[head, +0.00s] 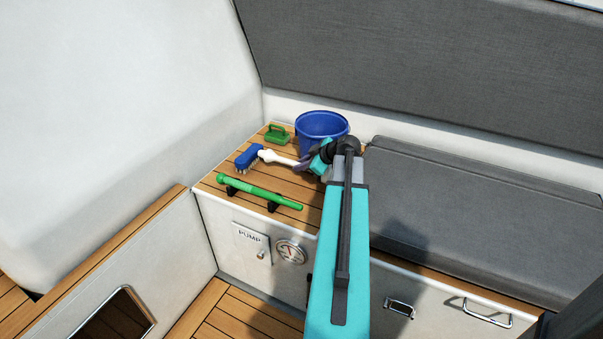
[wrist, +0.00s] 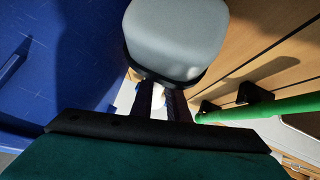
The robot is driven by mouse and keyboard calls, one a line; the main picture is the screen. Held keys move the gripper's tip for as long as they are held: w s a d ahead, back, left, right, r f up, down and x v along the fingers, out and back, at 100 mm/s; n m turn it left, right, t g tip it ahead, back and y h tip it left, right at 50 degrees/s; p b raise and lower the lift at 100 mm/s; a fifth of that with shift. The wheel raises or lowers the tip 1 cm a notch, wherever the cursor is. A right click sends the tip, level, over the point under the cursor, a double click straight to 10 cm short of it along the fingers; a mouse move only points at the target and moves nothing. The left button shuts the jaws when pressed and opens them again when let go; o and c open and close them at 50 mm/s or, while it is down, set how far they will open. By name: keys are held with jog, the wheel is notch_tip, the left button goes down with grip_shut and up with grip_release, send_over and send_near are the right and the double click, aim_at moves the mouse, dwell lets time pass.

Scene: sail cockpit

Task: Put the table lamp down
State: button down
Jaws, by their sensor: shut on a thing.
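The table lamp is a pale grey-white piece with a rounded end (head: 267,156) and a thin stem running right to my gripper (head: 303,163). In the wrist view its rounded, dark-rimmed end (wrist: 175,40) is just beyond my dark fingers (wrist: 162,103), with a bit of white between them. My gripper is shut on the lamp, over the slatted wooden bench top (head: 225,178). The lamp looks tilted, lying nearly sideways in the head view. I cannot tell whether it touches the wood. My gripper hides part of the stem.
A blue bucket (head: 320,128) stands close behind my gripper. A blue brush (head: 247,158) is beside the lamp's rounded end. A green bar (head: 262,193) on black holders lies along the front edge. A green handled tool (head: 278,134) sits at the back. A grey cushion (head: 480,215) is right.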

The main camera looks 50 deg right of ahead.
jog(key=shift+f, duration=1.65)
jog(key=shift+s+a+f+b, duration=0.1)
jog(key=shift+a+f+b, duration=0.05)
jog(key=shift+f+b, duration=0.7)
jog(key=shift+r, duration=0.15)
jog(key=c, duration=1.7)
grip_release()
jog(key=shift+r, duration=0.1)
jog(key=shift+r+p, duration=0.5)
jog(key=shift+p, duration=0.25)
jog(key=v, duration=1.2)
jog(key=shift+r+p, duration=0.15)
jog(key=shift+p, duration=0.25)
